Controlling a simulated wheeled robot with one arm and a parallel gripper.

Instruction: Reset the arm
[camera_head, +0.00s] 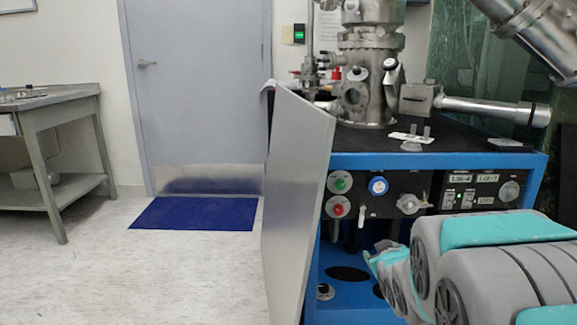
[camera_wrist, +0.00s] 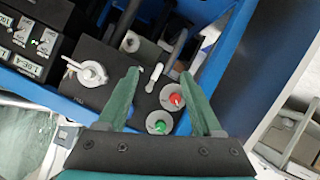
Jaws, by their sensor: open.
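My gripper (camera_wrist: 160,73) shows in the wrist view with its two green fingers spread apart and nothing between them. It faces the black control panel of the blue vacuum machine, which looks turned over in this view. The red button (camera_wrist: 177,99) and the green button (camera_wrist: 160,125) show between and behind the fingers; I cannot tell the gap to the panel. In the head view my grey and teal arm reaches in from the lower right, in front of the blue cabinet (camera_head: 538,185). The fingers are not clear there.
A grey panel (camera_head: 298,200) stands out from the cabinet's left edge. Steel vacuum chamber parts (camera_head: 365,90) stand on the cabinet's black top. A grey table (camera_head: 60,100) stands at far left. A blue mat (camera_head: 195,213) lies before the door (camera_head: 200,90). The floor between is clear.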

